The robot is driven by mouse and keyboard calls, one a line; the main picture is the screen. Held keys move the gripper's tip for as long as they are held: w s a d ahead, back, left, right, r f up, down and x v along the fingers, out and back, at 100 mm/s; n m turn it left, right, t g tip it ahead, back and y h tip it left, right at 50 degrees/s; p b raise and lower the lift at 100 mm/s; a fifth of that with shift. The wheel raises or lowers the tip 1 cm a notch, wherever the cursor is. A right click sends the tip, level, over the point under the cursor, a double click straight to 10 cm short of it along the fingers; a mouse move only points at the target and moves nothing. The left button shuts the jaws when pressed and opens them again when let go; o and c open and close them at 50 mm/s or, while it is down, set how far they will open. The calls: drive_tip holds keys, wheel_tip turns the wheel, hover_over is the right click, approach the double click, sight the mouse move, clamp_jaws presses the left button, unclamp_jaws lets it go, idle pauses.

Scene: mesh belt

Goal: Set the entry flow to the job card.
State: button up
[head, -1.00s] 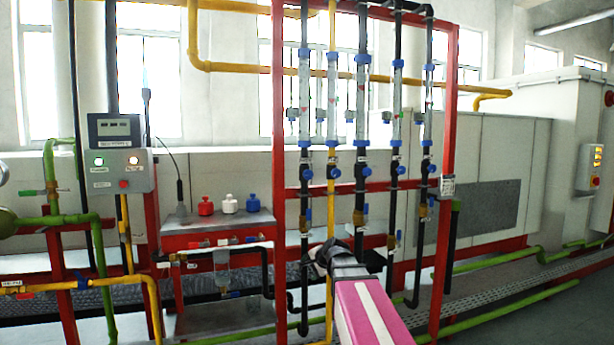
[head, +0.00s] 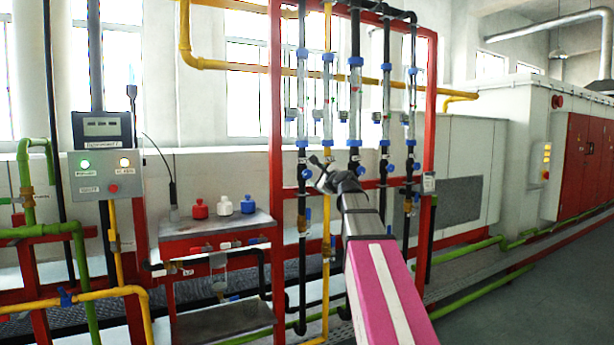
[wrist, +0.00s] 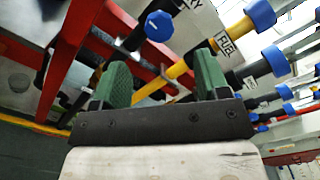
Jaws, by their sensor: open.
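Several clear vertical flow tubes with blue end fittings, such as the second tube (head: 327,110), hang in a red frame (head: 276,120). Blue knobs, such as the one on the far-left line (head: 306,173), sit below them. A small printed card (head: 429,183) is on the frame's right post, too small to read. My gripper (head: 322,178) is in front of the lines at knob height. In the wrist view my gripper (wrist: 160,68) is open, with a yellow pipe (wrist: 163,85) behind the gap between its green fingers. A blue knob (wrist: 159,26) lies beyond the fingertips, apart from them.
A control box (head: 104,174) with a lit green lamp stands at the left. Green pipes (head: 480,247) run low at the right. Open floor (head: 530,300) lies at the right front.

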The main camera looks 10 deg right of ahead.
sight(308, 174)
drive_tip(key=x, duration=1)
drive_tip(key=shift+f, duration=0.1)
drive_tip(key=c, duration=0.9)
drive_tip(key=shift+c, duration=0.2)
